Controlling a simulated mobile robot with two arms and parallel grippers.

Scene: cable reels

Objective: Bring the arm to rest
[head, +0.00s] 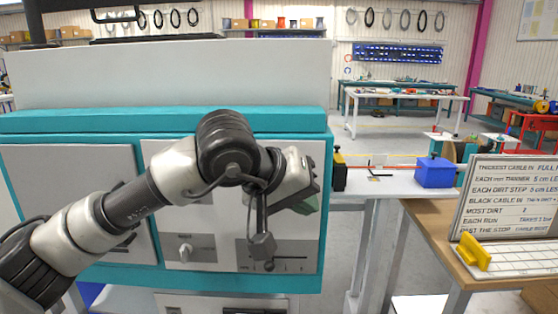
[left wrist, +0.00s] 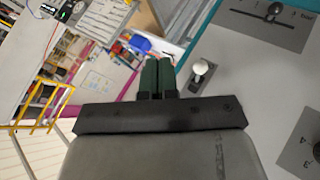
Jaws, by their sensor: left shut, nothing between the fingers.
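My left arm (head: 160,185) comes in from the left and reaches across the front of a white and teal machine (head: 170,122). My left gripper (head: 306,203) is in front of the right part of the machine's face, partly hidden behind its own wrist. In the left wrist view its two dark green fingers (left wrist: 157,68) are together with nothing between them. My right gripper is not in view.
The machine has a white knob (head: 185,251), also in the left wrist view (left wrist: 200,70), and a lever in a scale plate (head: 285,257). A blue box (head: 434,172) stands on a white table to the right.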

